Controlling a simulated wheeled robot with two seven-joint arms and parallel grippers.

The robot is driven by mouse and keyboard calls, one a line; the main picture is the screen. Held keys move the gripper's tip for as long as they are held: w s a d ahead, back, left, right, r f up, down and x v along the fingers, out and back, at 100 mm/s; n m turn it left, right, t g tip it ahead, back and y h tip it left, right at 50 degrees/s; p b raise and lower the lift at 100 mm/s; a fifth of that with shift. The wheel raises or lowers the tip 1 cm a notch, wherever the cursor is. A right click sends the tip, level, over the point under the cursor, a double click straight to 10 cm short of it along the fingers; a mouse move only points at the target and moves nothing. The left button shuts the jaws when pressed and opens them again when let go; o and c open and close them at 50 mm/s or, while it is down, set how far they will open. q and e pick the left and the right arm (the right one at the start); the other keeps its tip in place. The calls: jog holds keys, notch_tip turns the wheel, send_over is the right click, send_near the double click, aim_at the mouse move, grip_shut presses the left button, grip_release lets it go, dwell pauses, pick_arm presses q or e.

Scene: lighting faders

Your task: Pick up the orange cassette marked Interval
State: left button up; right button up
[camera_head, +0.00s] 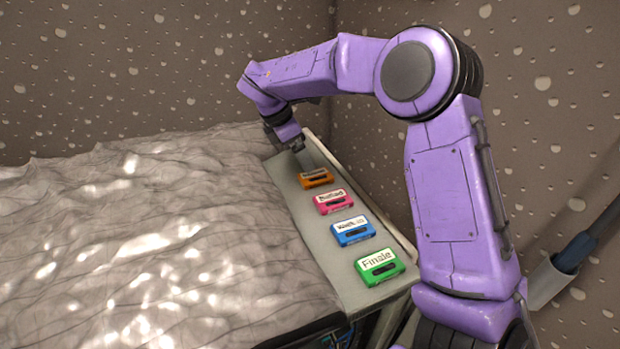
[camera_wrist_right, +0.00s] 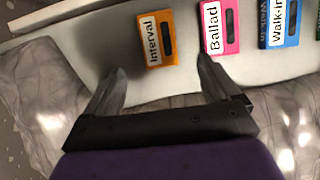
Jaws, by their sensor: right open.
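The orange cassette (camera_head: 315,179) lies flat at the far end of a row on a pale narrow shelf (camera_head: 330,245). In the right wrist view the orange cassette (camera_wrist_right: 157,40) shows its label "Interval". My right gripper (camera_head: 301,158) is at the far end of the shelf, close to the orange cassette. In the right wrist view the fingers of my right gripper (camera_wrist_right: 160,70) are spread wide and empty, with the orange cassette ahead of the gap between them, not between the fingertips. My left gripper is in neither view.
A pink cassette marked Ballad (camera_head: 335,202), a blue one marked Walk-in (camera_head: 352,231) and a green one marked Finale (camera_head: 380,267) lie nearer along the shelf. A crumpled grey cloth surface (camera_head: 150,240) borders the shelf on the left. Speckled brown walls stand behind.

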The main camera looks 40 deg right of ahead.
aim_at(315, 176)
jog(key=b+x, duration=0.2)
jog(key=x, duration=0.6)
jog(key=shift+w+d, duration=0.1)
jog(key=shift+d, duration=0.15)
jog(key=shift+f, duration=0.1)
jog(key=shift+s, duration=0.2)
jog(key=c, duration=1.2)
